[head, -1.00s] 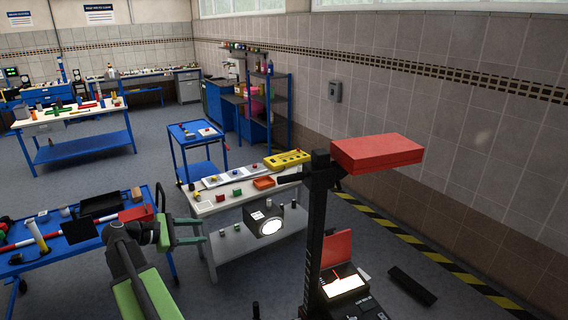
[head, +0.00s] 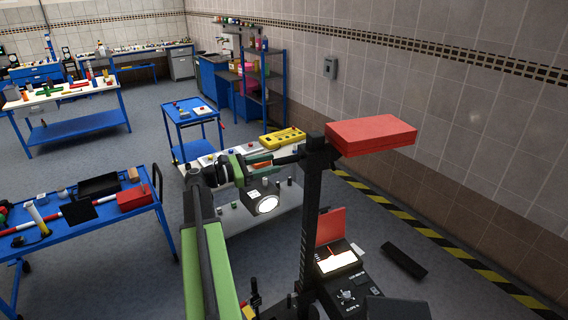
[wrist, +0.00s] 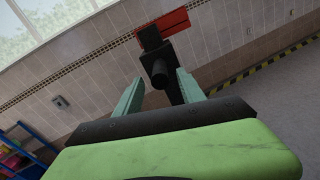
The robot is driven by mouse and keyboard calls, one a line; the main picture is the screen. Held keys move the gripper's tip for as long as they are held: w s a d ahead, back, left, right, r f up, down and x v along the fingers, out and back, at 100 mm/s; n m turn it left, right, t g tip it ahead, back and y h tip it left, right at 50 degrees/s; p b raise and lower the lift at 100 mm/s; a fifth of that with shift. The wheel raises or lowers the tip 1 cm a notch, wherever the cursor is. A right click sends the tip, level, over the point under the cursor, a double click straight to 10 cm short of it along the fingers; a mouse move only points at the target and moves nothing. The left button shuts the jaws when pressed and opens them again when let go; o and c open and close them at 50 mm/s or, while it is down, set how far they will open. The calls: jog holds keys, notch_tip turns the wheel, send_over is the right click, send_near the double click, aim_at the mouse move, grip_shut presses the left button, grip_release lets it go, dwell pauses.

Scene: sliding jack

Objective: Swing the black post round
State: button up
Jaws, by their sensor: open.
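The black post (head: 313,215) stands upright at the middle right, with a red block (head: 371,137) on an arm at its top. A short black handle (head: 287,160) sticks out to the left near its top. My gripper (head: 272,159) is open at the left of the post, its pale green fingers pointing at this handle. In the wrist view, the handle end (wrist: 160,75) shows between the lines of the two open fingers (wrist: 157,85). I cannot tell whether the fingertips reach past its end. The post's foot is partly hidden.
A black base unit with a lit panel (head: 337,260) stands by the post. A low bench (head: 245,220) lies behind my arm and a blue cart (head: 90,236) stands left. A black bar (head: 404,262) lies on the floor at right.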

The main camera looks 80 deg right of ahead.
aim_at(284, 160)
jog(key=x, duration=0.5)
jog(key=shift+s+d, duration=0.15)
jog(key=shift+s, duration=0.2)
jog(key=shift+c, duration=0.4)
grip_shut()
dwell(0.6)
